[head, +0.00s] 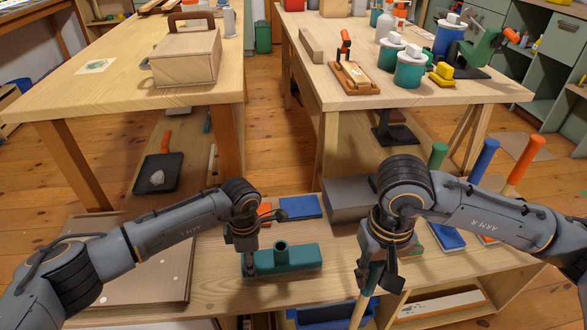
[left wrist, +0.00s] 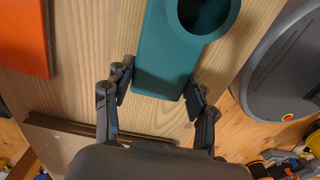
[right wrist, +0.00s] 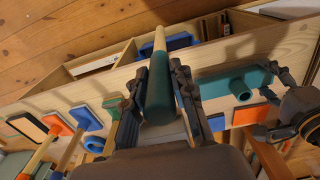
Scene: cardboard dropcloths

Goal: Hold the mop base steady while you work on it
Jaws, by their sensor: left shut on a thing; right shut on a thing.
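The teal mop base (head: 305,256) lies flat on the low bench, its round socket facing up. My left gripper (head: 250,268) is shut on the base's left end; in the left wrist view its fingers (left wrist: 155,98) sit on either side of the teal body (left wrist: 165,62), near the open socket. My right gripper (head: 378,284) is shut on a mop handle with a teal end and a pale wooden shaft (head: 360,311). In the right wrist view the handle (right wrist: 158,90) lies between the fingers, apart from the mop base (right wrist: 218,84).
Blue (head: 300,207) and orange pads lie behind the base. A grey block (head: 350,192) stands behind, between my arms. Green, blue (head: 485,158) and orange handles rise at right. A blue bin (head: 330,315) sits below the bench's front edge.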

